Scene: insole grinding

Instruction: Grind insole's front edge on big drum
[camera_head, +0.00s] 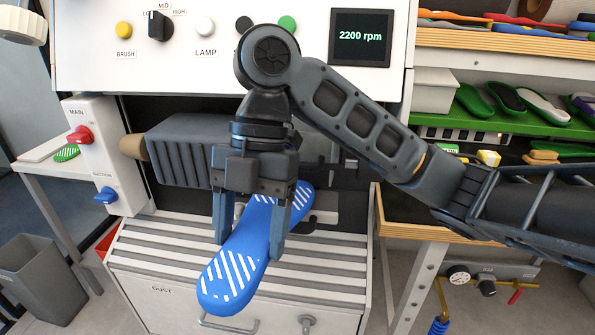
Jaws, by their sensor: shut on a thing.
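The insole (238,262) is blue with white diagonal stripes at both ends. My gripper (250,240) points down with its two fingers on either side of the insole's middle, shut on it. The insole's wide end points toward the viewer and lower left, over the slatted top of the dust cabinet. Its other end reaches up and right behind the right finger. A tan drum end (132,146) shows at the left of a dark ribbed housing (180,150) behind the gripper. My gripper and arm hide much of the machine's middle, so I cannot tell whether the insole touches a drum.
The control panel (225,50) above shows 2200 rpm on its display (361,37). A slatted dust cabinet (150,262) lies below the insole. Shelves (500,120) with several insoles stand at right. A grey bin (42,280) is at lower left. A side post (103,150) carries a red switch.

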